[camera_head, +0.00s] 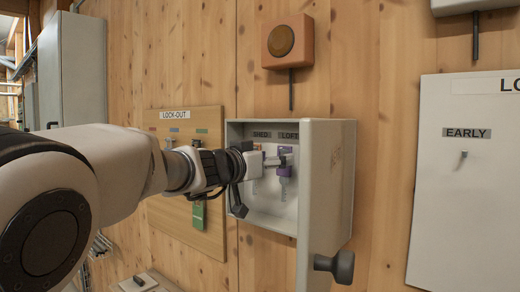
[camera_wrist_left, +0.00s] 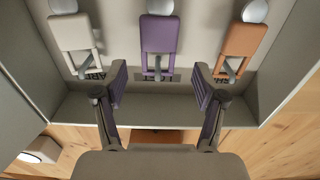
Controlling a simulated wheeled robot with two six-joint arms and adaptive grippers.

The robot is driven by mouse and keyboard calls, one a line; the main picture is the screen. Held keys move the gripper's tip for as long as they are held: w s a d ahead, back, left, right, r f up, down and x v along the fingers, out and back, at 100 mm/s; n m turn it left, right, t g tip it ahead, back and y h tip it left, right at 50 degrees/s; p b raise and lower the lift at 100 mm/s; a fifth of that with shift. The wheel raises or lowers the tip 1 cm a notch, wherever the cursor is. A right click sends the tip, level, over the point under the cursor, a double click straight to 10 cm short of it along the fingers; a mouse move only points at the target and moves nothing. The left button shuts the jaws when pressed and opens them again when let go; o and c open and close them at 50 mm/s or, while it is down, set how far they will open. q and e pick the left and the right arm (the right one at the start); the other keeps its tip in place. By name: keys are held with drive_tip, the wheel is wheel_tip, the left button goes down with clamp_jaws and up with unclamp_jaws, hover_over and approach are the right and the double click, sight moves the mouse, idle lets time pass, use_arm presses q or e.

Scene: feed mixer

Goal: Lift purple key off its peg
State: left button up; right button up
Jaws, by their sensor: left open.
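The purple key (camera_head: 285,171) hangs inside the open grey key box, under the LOFT label. In the left wrist view the purple key (camera_wrist_left: 159,35) is in the middle, with a grey peg at it, between a white key (camera_wrist_left: 73,34) and an orange key (camera_wrist_left: 243,40). My left gripper (camera_head: 243,178) reaches into the box from the left and hides part of its inside. In the wrist view the left gripper (camera_wrist_left: 160,84) is open, its fingers on either side of the purple key's line, with nothing between them. My right gripper is out of view.
A LOCK-OUT board (camera_head: 190,236) with a green tag (camera_head: 199,214) is to the left. An orange button box (camera_head: 287,40) is above, and a grey panel (camera_head: 466,200) is at the right.

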sight(280, 152)
use_arm(q)
drive_tip(key=p+x, duration=0.1)
drive_tip(key=x, duration=0.2)
drive_tip(key=shift+d+r+p, duration=0.1)
drive_tip(key=shift+d+p, duration=0.05)
drive_tip(key=shift+p, duration=0.15)
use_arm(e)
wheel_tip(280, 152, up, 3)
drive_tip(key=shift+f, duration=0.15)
use_arm(q)
drive_tip(key=c, duration=1.2)
drive_tip(key=shift+r, duration=0.6)
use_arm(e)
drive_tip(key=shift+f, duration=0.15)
use_arm(q)
drive_tip(key=shift+b, duration=0.3)
